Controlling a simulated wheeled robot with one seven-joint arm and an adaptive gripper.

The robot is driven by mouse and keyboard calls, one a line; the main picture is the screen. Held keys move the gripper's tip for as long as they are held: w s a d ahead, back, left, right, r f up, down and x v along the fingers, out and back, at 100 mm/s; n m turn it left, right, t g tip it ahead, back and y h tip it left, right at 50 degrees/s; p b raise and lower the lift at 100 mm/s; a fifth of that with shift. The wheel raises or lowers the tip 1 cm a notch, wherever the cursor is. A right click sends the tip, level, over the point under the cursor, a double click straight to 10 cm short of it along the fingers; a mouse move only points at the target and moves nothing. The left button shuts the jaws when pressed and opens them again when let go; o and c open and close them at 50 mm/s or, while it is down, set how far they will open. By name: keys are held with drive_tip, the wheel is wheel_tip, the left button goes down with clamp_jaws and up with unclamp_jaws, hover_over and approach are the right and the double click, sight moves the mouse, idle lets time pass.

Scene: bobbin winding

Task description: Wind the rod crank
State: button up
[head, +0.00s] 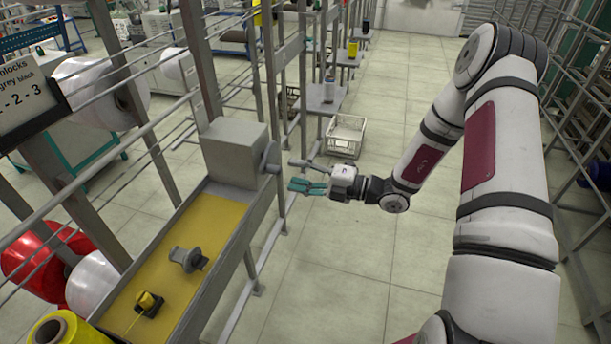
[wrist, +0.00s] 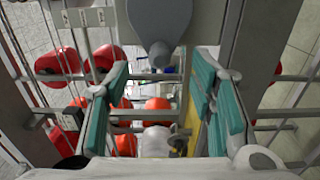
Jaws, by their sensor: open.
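The rod crank (head: 270,158) is a grey arm on the right side of a grey box (head: 230,150) at the far end of a yellow-topped bench. In the wrist view the crank arm (wrist: 160,18) hangs from the top, and its round rod end (wrist: 161,54) points towards me. My gripper (head: 298,186) is just right of and slightly below the crank. Its teal fingers (wrist: 160,95) are apart, one on each side of the picture, with nothing between them. The rod end shows centred above the gap, and I cannot see any contact.
The yellow bench (head: 215,215) carries a grey spool-like part (head: 188,259) and a black block with a yellow bobbin (head: 148,301). Metal posts and rails stand left. A white crate (head: 346,135) is on the floor beyond my gripper. The tiled floor (head: 330,270) right of the bench is clear.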

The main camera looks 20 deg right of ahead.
sight(281, 171)
drive_tip(key=shift+b+x, duration=0.3)
drive_tip(key=shift+x, duration=1.9)
drive_tip(key=shift+a, duration=0.1)
drive_tip(key=c, duration=0.5)
